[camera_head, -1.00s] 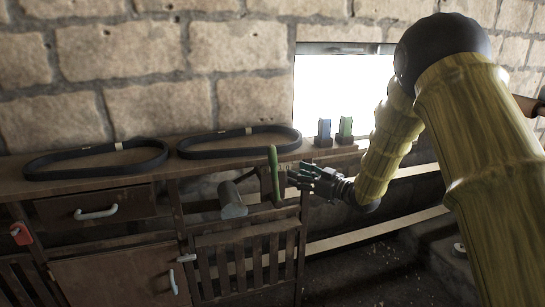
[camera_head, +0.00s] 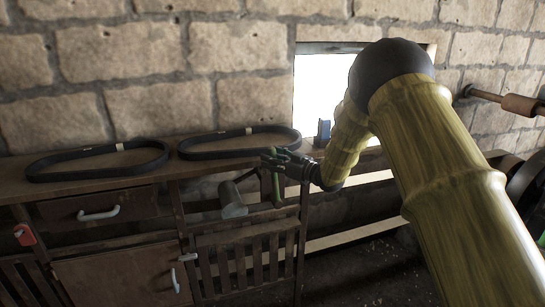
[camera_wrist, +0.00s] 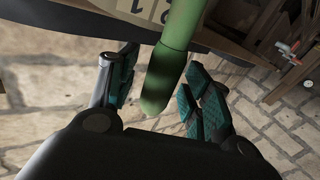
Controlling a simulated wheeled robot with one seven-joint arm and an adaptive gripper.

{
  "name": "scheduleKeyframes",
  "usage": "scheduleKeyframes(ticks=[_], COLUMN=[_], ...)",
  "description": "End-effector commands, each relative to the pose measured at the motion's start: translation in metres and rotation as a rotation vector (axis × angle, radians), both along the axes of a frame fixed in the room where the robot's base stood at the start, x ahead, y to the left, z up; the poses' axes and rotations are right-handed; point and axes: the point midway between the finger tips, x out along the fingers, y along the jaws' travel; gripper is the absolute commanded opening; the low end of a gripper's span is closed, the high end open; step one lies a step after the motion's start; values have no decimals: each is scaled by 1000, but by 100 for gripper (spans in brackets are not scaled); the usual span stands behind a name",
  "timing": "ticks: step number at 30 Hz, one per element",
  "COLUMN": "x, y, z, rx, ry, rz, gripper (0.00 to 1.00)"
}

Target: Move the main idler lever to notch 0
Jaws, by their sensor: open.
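A green lever (camera_head: 276,187) stands at the front edge of the workbench in the head view, its upper part covered by my gripper. In the wrist view the green lever (camera_wrist: 170,58) hangs down between my fingers, with its rounded end toward my palm. My gripper (camera_head: 270,158) is open, with its fingers around the lever's upper part; the wrist view shows the fingers (camera_wrist: 160,85) on both sides, with gaps to the lever. A pale plate with dark digits (camera_wrist: 150,8) shows behind the lever. I cannot tell which notch the lever is in.
Two black belts (camera_head: 98,174) (camera_head: 240,153) lie on the bench top (camera_head: 130,196). A blue block (camera_head: 324,133) stands behind my arm. A grey cylinder (camera_head: 232,200) sticks out below, left of the lever. A drawer with a white handle (camera_head: 98,214) is at left.

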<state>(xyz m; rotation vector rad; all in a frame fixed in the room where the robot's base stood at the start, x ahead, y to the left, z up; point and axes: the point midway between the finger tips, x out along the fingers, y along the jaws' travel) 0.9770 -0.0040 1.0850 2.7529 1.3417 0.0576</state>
Motion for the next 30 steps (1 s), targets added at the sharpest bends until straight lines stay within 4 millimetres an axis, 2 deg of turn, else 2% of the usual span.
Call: scheduleKeyframes(ticks=[11,19,26,30], x=[3,3,4,7], y=[3,3,0,-12], z=[0,0,0,-1], rx=[0,0,12,63], ry=[0,0,3,22], rz=[-1,-1,-2,-5], gripper=[49,0,0,0])
